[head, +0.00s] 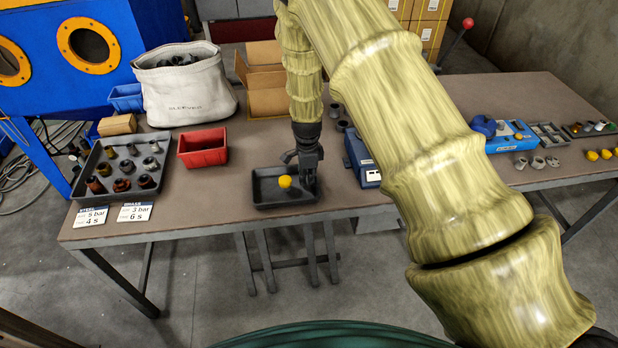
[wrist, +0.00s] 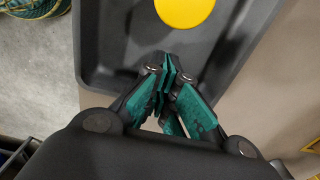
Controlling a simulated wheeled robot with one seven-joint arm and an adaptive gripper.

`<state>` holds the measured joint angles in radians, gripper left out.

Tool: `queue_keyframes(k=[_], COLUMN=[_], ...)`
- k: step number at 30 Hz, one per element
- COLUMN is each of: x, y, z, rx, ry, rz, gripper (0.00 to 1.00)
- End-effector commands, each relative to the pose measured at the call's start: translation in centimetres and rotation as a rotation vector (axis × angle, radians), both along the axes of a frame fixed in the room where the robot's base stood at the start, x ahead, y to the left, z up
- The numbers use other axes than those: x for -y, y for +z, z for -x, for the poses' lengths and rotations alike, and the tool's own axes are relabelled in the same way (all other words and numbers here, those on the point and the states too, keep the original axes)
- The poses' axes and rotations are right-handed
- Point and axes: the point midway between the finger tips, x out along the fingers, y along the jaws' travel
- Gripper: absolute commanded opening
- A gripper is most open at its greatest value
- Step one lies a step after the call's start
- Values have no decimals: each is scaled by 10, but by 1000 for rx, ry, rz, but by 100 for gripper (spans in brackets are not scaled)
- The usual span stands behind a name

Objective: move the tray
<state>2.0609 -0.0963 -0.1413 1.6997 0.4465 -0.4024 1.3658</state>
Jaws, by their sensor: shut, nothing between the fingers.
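A small dark grey tray (head: 267,189) lies near the table's front edge, with a yellow piece (head: 285,182) in it. My gripper (head: 310,184) points down over the tray's right part. In the wrist view the tray (wrist: 112,45) fills the upper middle, and the yellow piece (wrist: 186,9) shows at the top edge. The gripper's fingertips (wrist: 168,72) are together there, with nothing between them, over the tray's near part. I cannot tell whether they touch the tray.
A red bin (head: 203,148) and a larger tray of several nozzles (head: 103,153) stand to the left, with two printed cards before them. A blue device (head: 360,160) stands close on the right, partly behind my arm. Bare table lies between the red bin and the small tray.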

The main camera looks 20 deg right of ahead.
Motion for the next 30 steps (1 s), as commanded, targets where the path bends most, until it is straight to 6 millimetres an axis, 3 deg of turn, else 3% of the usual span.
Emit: queue_keyframes(k=[11,24,30], x=[2,6,7], y=[18,81,98], z=[0,1,2], rx=[1,1,-1], ry=[-4,-8,-9], rz=[0,0,0], gripper=[0,0,0])
